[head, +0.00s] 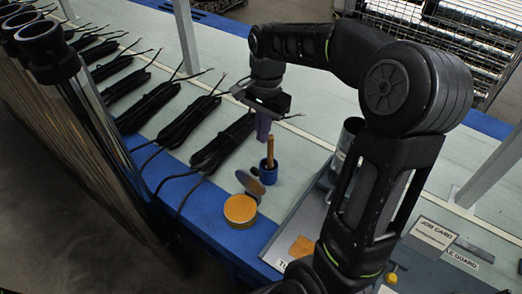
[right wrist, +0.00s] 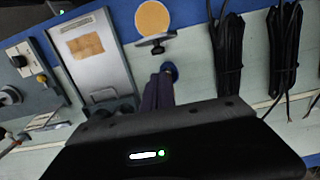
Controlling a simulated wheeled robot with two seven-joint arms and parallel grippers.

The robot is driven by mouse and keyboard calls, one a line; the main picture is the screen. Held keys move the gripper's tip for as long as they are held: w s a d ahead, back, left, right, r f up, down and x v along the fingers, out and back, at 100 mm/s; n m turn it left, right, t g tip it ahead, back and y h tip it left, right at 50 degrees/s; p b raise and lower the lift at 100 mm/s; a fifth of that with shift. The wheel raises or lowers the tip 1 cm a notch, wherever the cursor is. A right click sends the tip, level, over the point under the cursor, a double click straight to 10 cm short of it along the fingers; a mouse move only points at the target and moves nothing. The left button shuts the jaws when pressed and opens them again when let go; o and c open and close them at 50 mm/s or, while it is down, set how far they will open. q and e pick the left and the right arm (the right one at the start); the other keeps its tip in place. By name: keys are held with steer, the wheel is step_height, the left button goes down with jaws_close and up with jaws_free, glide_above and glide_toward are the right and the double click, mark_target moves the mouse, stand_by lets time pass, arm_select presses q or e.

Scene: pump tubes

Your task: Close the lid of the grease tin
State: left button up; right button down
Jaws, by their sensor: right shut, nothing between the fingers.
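The grease tin (head: 240,210) stands on the blue front edge of the bench, full of orange grease. Its grey lid (head: 250,184) stands open, raised on the side towards the blue cup. In the right wrist view the tin (right wrist: 152,17) is at the top, with the lid (right wrist: 156,40) seen nearly edge-on below it. My right gripper (head: 262,136) has purple fingers pointing down; they are shut and empty, above the bench and beyond the tin, apart from the lid. The fingers also show in the right wrist view (right wrist: 157,90). My left gripper is out of view.
A blue cup (head: 268,176) with a wooden-handled tool stands just beyond the lid, close to my right gripper. Black cable bundles (head: 222,140) lie to the left. A grey tray (head: 287,240) with an orange-brown patch lies right of the tin.

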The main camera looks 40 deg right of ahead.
mark_target(253, 178)
step_height(253, 178, down, 10)
steer(key=shift+s+a, duration=0.15)
steer(key=shift+a, duration=0.3)
stand_by(0.4)
steer(key=shift+a+b, duration=0.1)
steer(key=shift+b, duration=0.2)
